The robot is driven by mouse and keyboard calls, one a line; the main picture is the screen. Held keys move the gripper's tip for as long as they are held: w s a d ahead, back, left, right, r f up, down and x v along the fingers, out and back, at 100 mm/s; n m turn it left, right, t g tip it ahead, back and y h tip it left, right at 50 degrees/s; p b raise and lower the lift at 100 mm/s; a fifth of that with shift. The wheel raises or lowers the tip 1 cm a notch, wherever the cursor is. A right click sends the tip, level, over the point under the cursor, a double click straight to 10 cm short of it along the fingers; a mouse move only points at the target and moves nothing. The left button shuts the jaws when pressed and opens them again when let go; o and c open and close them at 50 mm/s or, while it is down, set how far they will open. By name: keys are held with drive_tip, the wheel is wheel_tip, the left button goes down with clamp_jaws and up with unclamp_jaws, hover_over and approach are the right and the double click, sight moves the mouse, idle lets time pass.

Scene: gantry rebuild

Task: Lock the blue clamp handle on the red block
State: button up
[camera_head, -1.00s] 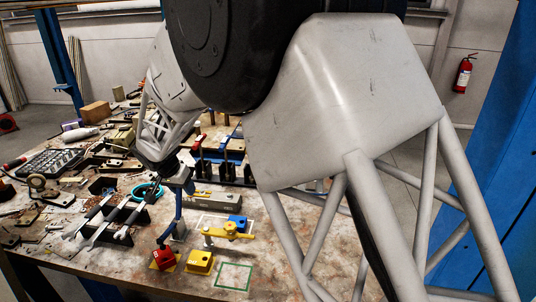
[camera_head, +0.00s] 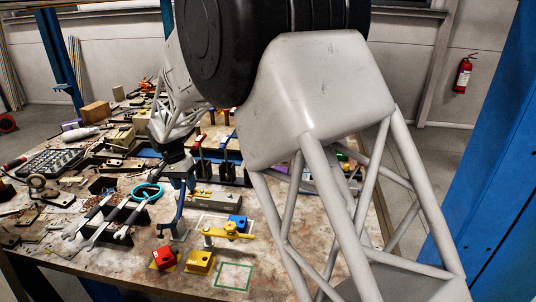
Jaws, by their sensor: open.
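The red block (camera_head: 164,257) sits on a yellow plate near the front edge of the table. The blue clamp handle (camera_head: 179,212) stands nearly upright just behind and to the right of the block. Its clamp base (camera_head: 180,232) is small and grey. My gripper (camera_head: 181,180) points down at the top of the handle and is open. Whether its fingers are around the handle or touching it is too small to tell.
A yellow block (camera_head: 200,262), a yellow clamp bar (camera_head: 228,232) and a blue block (camera_head: 237,220) lie to the right. A green square outline (camera_head: 233,277) is empty. A black rack with metal bars (camera_head: 113,217) stands left, near a teal ring (camera_head: 146,192).

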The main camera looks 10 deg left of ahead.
wheel_tip(320, 180, up, 6)
drive_tip(key=s+d+r, duration=0.1)
drive_tip(key=d+r, duration=0.2)
drive_tip(key=d, duration=0.6)
drive_tip(key=s+d+r+y, duration=0.1)
drive_tip(key=d+r, duration=0.3)
drive_tip(key=d, duration=0.6)
drive_tip(key=s+d+r, duration=0.2)
drive_tip(key=d+r, duration=0.1)
drive_tip(key=d, duration=0.6)
drive_tip(key=shift+s+d+r+t, duration=0.2)
drive_tip(key=shift+s+t, duration=0.1)
drive_tip(key=shift+s, duration=0.1)
drive_tip(key=shift+a, duration=0.1)
drive_tip(key=a+f, duration=0.3)
drive_tip(key=a, duration=0.6)
drive_tip(key=w+a+f, duration=0.1)
drive_tip(key=a+f, duration=0.2)
drive_tip(key=a, duration=0.7)
drive_tip(key=w+a+f, duration=0.1)
drive_tip(key=a+f, duration=0.3)
drive_tip(key=a, duration=0.6)
drive_tip(key=shift+w+h, duration=0.15)
drive_tip(key=shift+h, duration=0.15)
